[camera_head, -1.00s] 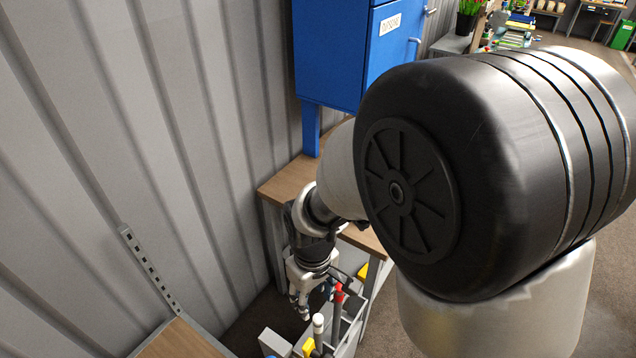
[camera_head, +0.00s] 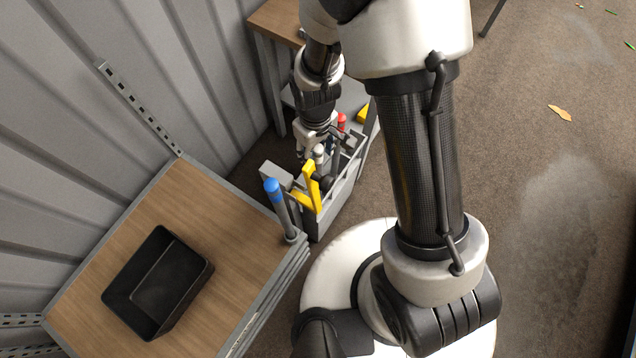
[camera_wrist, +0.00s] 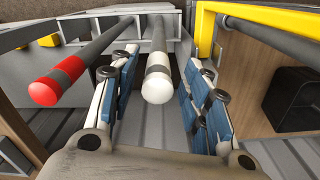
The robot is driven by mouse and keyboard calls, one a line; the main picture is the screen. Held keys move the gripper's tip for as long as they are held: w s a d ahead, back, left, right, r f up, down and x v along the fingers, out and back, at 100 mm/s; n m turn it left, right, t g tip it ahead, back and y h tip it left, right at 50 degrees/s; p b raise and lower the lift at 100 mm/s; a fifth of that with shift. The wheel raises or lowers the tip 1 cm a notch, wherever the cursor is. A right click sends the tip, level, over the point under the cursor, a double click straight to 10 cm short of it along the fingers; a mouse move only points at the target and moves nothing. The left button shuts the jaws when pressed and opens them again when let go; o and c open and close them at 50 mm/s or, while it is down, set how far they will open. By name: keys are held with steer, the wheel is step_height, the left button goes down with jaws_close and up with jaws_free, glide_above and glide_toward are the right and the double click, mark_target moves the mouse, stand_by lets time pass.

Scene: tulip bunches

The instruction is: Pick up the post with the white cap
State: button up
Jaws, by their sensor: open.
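The post with the white cap (camera_wrist: 157,87) stands between the open fingers of my gripper (camera_wrist: 160,95) in the wrist view. In the head view the white cap (camera_head: 318,151) shows small beside my gripper (camera_head: 312,150), in the grey bin (camera_head: 345,188).
A yellow frame (camera_wrist: 207,35) is close on the right of my gripper; it also shows in the head view (camera_head: 312,185). A blue-capped post (camera_head: 273,187) stands at the corner of a wooden bench (camera_head: 190,200). A black tray (camera_head: 135,290) lies on that bench.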

mark_target(318, 161)
steer(key=f, duration=0.1)
steer(key=f+b, duration=0.1)
steer(key=f, duration=0.1)
steer(key=f+b, duration=0.1)
steer(key=shift+s+d+f, duration=0.15)
steer(key=shift+d, duration=0.15)
steer(key=shift+f, duration=0.5)
steer(key=shift+r, duration=0.1)
jaws_close()
